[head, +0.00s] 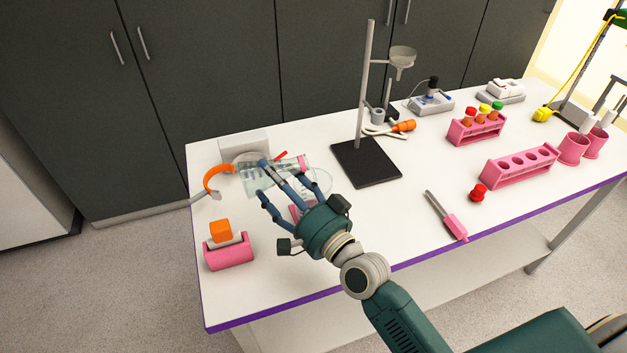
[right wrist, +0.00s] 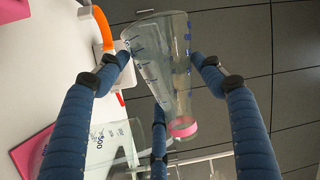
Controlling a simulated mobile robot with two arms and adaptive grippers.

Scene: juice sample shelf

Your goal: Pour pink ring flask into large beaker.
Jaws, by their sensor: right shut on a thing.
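The pink ring flask (head: 250,179) is clear glass with a pink ring at its neck. My right gripper (head: 265,178) is shut on it above the table's left part. The flask lies tipped well over, its neck pointing right in the head view. In the right wrist view the flask (right wrist: 160,60) sits between the blue fingers, ring end low. The large beaker (head: 322,181) is clear glass and partly hidden behind my gripper; in the right wrist view its marked wall (right wrist: 100,145) shows at lower left. Whether liquid is flowing cannot be told. My left gripper is not in view.
A black-based stand (head: 366,163) with a funnel is close right of the beaker. A pink holder with an orange block (head: 229,254) sits front left. An orange curved item (head: 217,174) is left of the flask.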

